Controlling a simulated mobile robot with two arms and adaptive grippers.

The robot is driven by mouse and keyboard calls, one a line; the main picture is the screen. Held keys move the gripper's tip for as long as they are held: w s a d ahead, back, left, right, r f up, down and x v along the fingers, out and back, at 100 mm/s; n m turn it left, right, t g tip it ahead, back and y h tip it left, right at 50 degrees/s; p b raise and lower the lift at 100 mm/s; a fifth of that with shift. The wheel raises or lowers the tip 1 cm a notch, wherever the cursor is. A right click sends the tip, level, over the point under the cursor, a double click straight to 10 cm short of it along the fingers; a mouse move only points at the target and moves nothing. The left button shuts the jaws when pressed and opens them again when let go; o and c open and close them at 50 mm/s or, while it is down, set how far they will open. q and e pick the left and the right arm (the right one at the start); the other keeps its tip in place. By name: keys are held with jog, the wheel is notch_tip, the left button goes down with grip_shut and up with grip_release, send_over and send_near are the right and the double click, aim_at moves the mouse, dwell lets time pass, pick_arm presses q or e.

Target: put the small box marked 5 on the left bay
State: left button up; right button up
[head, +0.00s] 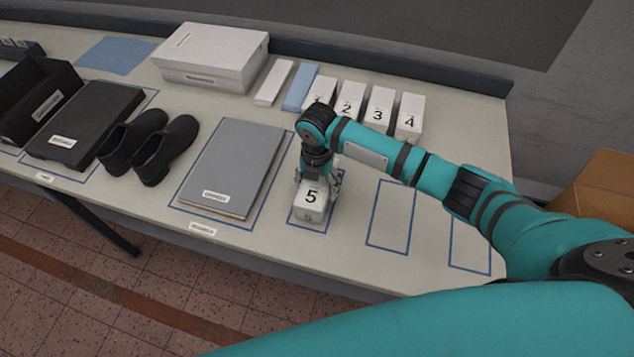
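The small white box marked 5 (311,202) is upright inside the blue outline of the left bay (291,217), the leftmost of three small outlined bays. It appears to rest on the table. My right gripper (318,183) points down over the box, with a finger on each side of it. I cannot tell whether the fingers press on the box or stand slightly apart. The other two bays, the middle one (388,246) and the right one (468,268), are empty. My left gripper is not in view.
White boxes marked 2 (347,109), 3 (379,116) and 4 (409,122) stand in a row behind my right arm, beside a partly hidden box. A grey folder-like board (235,160), black shoes (165,150) and a large white box (210,55) lie to the left.

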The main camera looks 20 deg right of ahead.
jog(key=o, duration=0.3)
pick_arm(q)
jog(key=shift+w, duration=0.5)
pick_arm(e)
jog(key=shift+r, duration=0.1)
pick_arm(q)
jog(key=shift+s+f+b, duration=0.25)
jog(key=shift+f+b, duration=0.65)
pick_arm(e)
notch_tip(320, 180, up, 12)
jog(key=shift+r, duration=0.1)
